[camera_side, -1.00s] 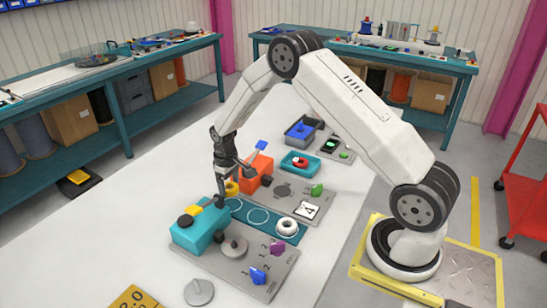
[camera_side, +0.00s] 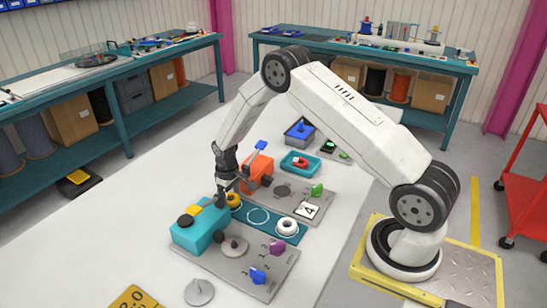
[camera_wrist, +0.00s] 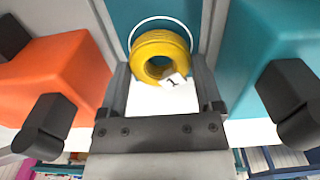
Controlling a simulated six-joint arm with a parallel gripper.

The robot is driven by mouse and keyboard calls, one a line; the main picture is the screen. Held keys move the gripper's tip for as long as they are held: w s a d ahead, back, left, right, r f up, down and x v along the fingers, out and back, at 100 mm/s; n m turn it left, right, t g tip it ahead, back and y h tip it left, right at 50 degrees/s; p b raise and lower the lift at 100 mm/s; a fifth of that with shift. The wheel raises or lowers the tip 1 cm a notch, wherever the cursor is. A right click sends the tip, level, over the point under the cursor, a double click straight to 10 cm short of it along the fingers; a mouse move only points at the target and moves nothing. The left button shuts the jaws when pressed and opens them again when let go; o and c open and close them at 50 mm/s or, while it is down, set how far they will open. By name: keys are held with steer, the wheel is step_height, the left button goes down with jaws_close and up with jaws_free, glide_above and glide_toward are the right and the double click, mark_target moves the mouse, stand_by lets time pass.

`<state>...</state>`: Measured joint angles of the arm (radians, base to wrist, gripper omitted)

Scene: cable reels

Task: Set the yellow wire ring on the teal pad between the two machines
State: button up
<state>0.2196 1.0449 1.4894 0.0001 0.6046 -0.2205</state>
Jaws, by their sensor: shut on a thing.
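The yellow wire ring (camera_wrist: 160,50) with a white tag sits between the two fingers of my gripper (camera_wrist: 163,82) in the wrist view. My gripper (camera_side: 229,190) is shut on it. In the side view the ring (camera_side: 233,200) is low at the left end of the teal pad (camera_side: 243,220), inside or over a white outlined circle; whether it touches the pad I cannot tell. The teal machine (camera_side: 199,228) and the orange machine (camera_side: 258,169) stand on either side.
A white ring (camera_side: 287,227) lies on the pad's right end, and an empty white circle (camera_side: 258,216) is in the middle. Grey plates with purple, blue and green parts flank the pad. A teal tray (camera_side: 300,163) and a grey bin (camera_side: 300,131) stand farther back.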

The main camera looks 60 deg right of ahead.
steer(key=shift+f, duration=0.3)
steer(key=o, duration=1.2)
steer(key=shift+c, duration=0.2)
step_height(320, 180, up, 8)
